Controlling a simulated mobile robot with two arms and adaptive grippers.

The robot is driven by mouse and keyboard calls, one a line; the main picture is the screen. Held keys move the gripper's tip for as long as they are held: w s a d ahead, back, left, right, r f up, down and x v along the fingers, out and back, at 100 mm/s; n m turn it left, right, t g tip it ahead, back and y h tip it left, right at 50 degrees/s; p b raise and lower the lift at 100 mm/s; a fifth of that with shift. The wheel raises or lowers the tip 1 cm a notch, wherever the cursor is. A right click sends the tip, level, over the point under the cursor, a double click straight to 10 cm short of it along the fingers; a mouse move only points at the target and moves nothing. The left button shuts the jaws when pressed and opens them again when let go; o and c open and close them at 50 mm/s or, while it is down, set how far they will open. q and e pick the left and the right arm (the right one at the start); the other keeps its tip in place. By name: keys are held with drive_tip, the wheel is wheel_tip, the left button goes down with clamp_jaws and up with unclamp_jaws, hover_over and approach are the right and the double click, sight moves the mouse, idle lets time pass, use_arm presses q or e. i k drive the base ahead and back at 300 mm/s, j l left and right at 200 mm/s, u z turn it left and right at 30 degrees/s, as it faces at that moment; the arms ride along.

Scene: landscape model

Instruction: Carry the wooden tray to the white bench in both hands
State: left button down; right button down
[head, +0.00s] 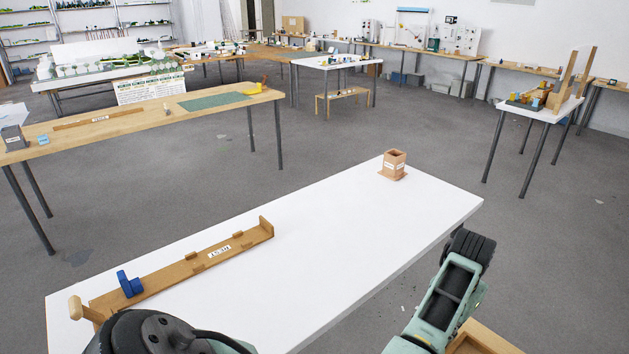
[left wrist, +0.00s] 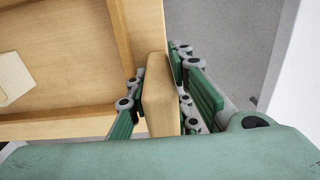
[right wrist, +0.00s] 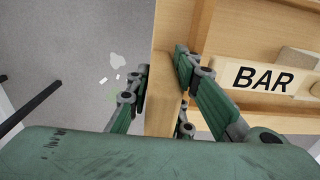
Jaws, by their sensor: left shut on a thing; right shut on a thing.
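The wooden tray (left wrist: 75,62) fills the left of the left wrist view, and its inside and low walls show. In the right wrist view the tray (right wrist: 240,40) carries a "BAR" label (right wrist: 265,78). In the head view only a tray corner (head: 482,340) shows at the bottom right; both grippers are hidden there. A white-topped bench (head: 340,230) stands close in front.
On the near white bench lie a long labelled wooden piece (head: 190,265), a blue block (head: 130,284) and a small wooden box (head: 394,164). Its right half is mostly clear. Other white tables stand far back (head: 335,62) and at right (head: 540,110). Grey floor is open between.

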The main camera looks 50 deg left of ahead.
sight(347, 210)
drive_tip(key=i+u, duration=0.1)
drive_tip(key=i, duration=0.85)
drive_tip(key=i+l, duration=0.2)
drive_tip(key=i, duration=0.75)
drive_tip(key=i+u, duration=0.15)
drive_tip(key=u, duration=0.2)
drive_tip(key=i+u, duration=0.2)
drive_tip(key=u, duration=0.15)
drive_tip(key=i+l+u, duration=0.1)
drive_tip(key=u, duration=0.2)
drive_tip(key=i+u, duration=0.15)
drive_tip(key=u, duration=0.25)
drive_tip(key=i+l+u, duration=0.1)
drive_tip(key=u, duration=0.3)
drive_tip(key=i+l+u, duration=0.1)
drive_tip(key=u, duration=0.3)
drive_tip(key=i+u, duration=0.35)
drive_tip(key=i+l+u, duration=0.15)
drive_tip(key=u, duration=0.2)
